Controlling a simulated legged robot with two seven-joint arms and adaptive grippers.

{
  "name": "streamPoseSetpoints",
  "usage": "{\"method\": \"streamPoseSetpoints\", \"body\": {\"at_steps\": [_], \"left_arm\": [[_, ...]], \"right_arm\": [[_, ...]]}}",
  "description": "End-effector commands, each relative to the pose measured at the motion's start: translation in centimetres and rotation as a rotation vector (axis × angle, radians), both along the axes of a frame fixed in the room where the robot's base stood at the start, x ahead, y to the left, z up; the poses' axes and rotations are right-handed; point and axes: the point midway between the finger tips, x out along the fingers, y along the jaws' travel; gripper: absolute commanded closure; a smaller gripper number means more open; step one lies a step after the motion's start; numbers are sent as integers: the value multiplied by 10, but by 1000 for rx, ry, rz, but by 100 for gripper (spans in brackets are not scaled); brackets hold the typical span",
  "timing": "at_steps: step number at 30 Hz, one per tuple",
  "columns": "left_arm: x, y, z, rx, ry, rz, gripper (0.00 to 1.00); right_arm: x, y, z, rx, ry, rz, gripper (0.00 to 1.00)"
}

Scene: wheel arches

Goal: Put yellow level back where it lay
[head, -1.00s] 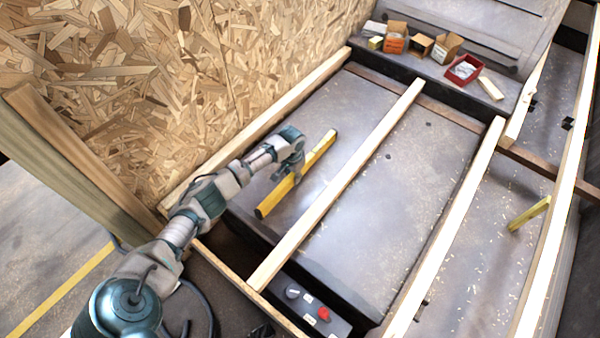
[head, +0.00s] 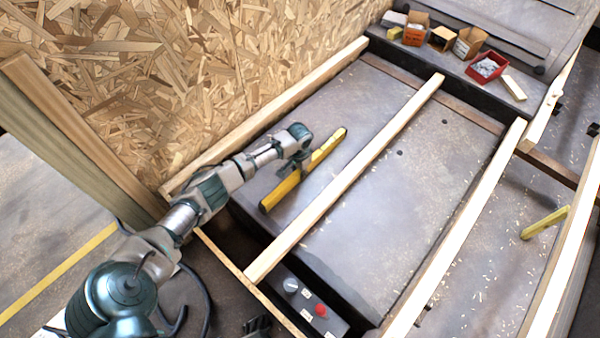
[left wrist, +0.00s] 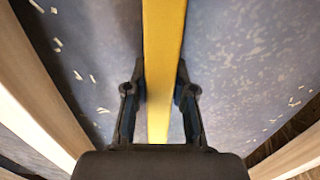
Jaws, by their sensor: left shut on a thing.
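The yellow level (head: 329,145) is a long bar lying along the grey panel bay between two pale wooden studs in the head view. My left gripper (head: 292,168) is shut on it, nearer its lower left end. In the left wrist view the level (left wrist: 163,50) runs straight between the two dark fingers of my left gripper (left wrist: 160,92), one on each side. I cannot tell whether the level touches the panel or hangs just above it. A dark part at the bottom edge of the head view may be my right gripper (head: 257,328); its fingers are unclear.
Pale studs (head: 350,175) flank the bay, with a chipboard wall (head: 150,80) at left. Small boxes and a red bin (head: 487,67) stand on the far ledge. Another yellow piece (head: 545,222) lies at right. A control box with a red button (head: 321,310) sits at the near end.

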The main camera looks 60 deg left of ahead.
Motion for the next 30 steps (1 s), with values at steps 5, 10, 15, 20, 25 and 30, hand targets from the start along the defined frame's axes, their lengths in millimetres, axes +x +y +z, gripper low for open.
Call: {"method": "streamPoseSetpoints", "body": {"at_steps": [5,10,15,20,25,30], "left_arm": [[0,0,1,1,-1,0,46],[0,0,0,0,-1,0,46],[0,0,3,0,0,0,46],[1,1,28,1,-3,-1,46],[1,1,68,1,-4,-1,46],[2,1,99,1,-2,0,46]], "right_arm": [[0,0,0,0,-1,0,26],[-1,0,0,1,-1,0,26],[-5,-1,2,2,-7,1,26],[-5,-1,2,2,-7,1,26],[-4,-1,2,2,-6,1,26],[-4,-1,2,2,-6,1,26]]}}
